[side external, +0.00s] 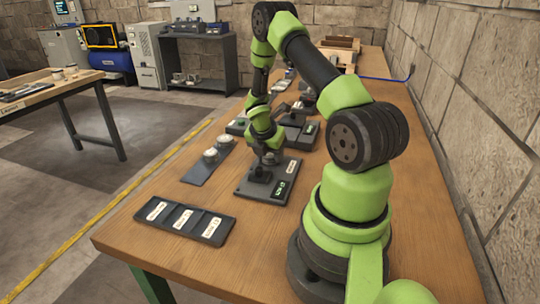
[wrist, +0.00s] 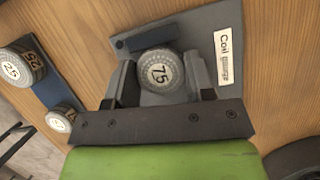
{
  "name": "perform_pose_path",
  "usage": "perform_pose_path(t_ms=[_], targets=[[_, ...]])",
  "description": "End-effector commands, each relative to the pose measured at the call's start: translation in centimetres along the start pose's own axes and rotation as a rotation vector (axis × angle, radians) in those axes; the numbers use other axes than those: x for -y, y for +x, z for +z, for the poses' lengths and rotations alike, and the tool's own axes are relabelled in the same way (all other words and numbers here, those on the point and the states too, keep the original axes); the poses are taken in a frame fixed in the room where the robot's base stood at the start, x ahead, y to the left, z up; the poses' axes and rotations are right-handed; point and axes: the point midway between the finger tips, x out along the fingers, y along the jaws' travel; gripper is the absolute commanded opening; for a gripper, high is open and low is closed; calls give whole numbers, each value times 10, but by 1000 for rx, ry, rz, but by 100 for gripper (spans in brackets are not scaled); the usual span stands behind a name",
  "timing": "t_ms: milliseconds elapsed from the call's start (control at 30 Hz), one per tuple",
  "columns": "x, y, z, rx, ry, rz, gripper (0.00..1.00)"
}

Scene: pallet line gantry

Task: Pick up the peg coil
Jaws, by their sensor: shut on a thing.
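A round, knurled grey coil (wrist: 160,72) with a white top marked 75 sits between my fingers in the wrist view. My gripper (wrist: 162,80) is shut on it, with one finger on each side. The coil is over a dark grey plate (wrist: 205,30) with a white "Coil gauge" label; I cannot tell whether it touches the plate. In the side external view my gripper (side external: 269,157) is low over this gauge plate (side external: 250,189), which has a small green-lit display. The coil is small and partly hidden there.
A blue-grey strip (side external: 199,174) holds two more coils, left of the gauge. A dark tray (side external: 184,221) with three labelled compartments lies near the table's front edge. Several dark fixtures (side external: 300,128) stand behind the gauge. Bare wood lies between tray and gauge.

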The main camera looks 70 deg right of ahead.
Motion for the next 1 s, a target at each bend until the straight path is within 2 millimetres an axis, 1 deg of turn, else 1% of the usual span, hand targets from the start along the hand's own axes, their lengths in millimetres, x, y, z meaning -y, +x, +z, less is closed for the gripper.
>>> perform_pose_path(t_ms=[133, 267, 700, 800, 1000], targets=[[0, -4, 2, 2, 2, 1, 18], [-1, -15, 7, 4, 2, 3, 18], [-1, -77, 33, 5, 5, 3, 18], [0, -86, 36, 4, 3, 2, 18], [-2, -94, 37, 1, 17, -5, 18]])
